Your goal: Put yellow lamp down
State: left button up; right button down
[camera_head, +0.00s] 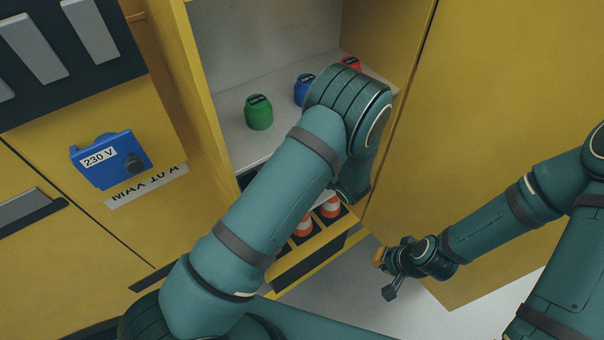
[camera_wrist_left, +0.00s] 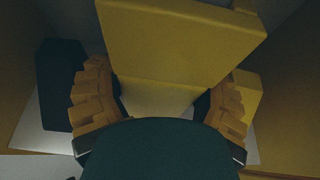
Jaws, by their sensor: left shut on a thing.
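The yellow lamp (camera_wrist_left: 180,42) fills the upper middle of the left wrist view as a block-like yellow body. My left gripper (camera_wrist_left: 160,92) is shut on it, with one orange-padded finger on each side. In the head view my left arm reaches into the lower part of the yellow cabinet, and its forearm hides the left gripper and the lamp. My right gripper (camera_head: 385,275) hangs in front of a yellow panel at the lower right. Its fingers look spread, with nothing seen between them.
A white shelf (camera_head: 236,150) holds a green container (camera_head: 259,113), a blue one (camera_head: 304,90) and a red one (camera_head: 352,65). Orange-white cones (camera_head: 304,228) stand in a yellow tray (camera_head: 300,262) below. A blue 230 V socket box (camera_head: 112,160) juts out at left.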

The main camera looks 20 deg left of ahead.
pick_arm(q)
notch_tip(320, 180, down, 8)
jog(key=shift+f+b, duration=0.1)
jog(key=shift+b, duration=0.2)
jog(key=o, duration=1.3)
jog(key=v, duration=1.2)
